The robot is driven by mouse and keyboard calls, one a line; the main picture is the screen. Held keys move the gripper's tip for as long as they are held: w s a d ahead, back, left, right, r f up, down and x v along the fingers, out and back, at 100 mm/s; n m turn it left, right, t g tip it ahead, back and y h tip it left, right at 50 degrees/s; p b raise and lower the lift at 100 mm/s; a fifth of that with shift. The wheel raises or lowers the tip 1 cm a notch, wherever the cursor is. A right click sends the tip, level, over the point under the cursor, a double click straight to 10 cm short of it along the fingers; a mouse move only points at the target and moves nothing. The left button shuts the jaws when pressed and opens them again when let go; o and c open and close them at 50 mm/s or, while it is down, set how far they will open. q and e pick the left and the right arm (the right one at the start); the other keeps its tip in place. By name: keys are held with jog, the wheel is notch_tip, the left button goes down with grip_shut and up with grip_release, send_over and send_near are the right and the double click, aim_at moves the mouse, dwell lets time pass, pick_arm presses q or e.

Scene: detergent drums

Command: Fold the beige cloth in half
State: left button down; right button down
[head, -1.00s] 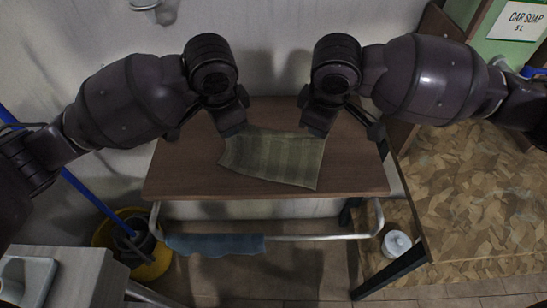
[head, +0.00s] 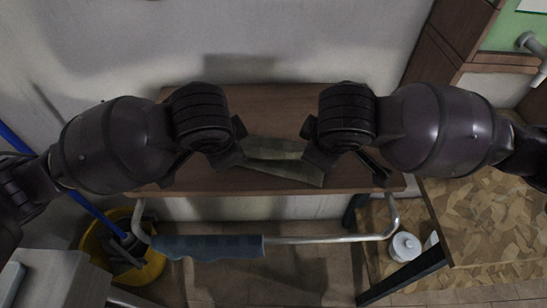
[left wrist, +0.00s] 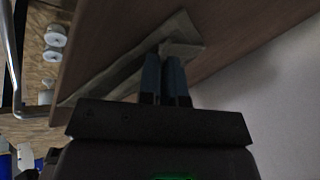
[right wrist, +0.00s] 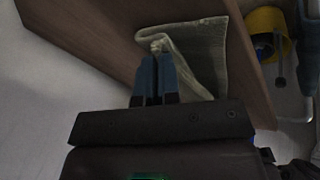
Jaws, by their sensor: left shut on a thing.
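The beige cloth (head: 287,169) lies on the brown wooden table top (head: 340,181), between my two grippers. Its far edge is drawn up and over towards the near edge, and part is hidden by my arms. My left gripper (head: 240,152) is shut on one corner; the left wrist view shows the cloth (left wrist: 125,73) bunched at the fingertips (left wrist: 165,57). My right gripper (head: 307,150) is at the other corner; in the right wrist view its fingers (right wrist: 157,58) are close together with the cloth (right wrist: 203,50) pinched and creased at their tips.
A metal rail (head: 330,239) with a blue cloth (head: 207,247) runs along the table's front. A yellow bucket (head: 147,271) stands on the floor at the left. A white container (head: 403,247) is at the lower right. The wall is close behind the table.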

pick_arm(q)
jog(key=shift+s+f, duration=0.25)
jog(key=shift+f, duration=0.1)
pick_arm(e)
jog(key=shift+s+f, duration=0.25)
jog(key=shift+f, duration=0.15)
pick_arm(q)
jog(key=shift+w+t, duration=0.2)
jog(key=shift+t, duration=0.1)
pick_arm(e)
jog(key=shift+w+t, duration=0.2)
jog(key=shift+t, duration=0.1)
jog(key=shift+s+r, duration=0.1)
pick_arm(q)
jog(key=c, duration=1)
grip_release()
jog(key=shift+s, duration=0.1)
pick_arm(e)
jog(key=c, duration=1)
grip_release()
pick_arm(q)
jog(key=shift+r, duration=0.1)
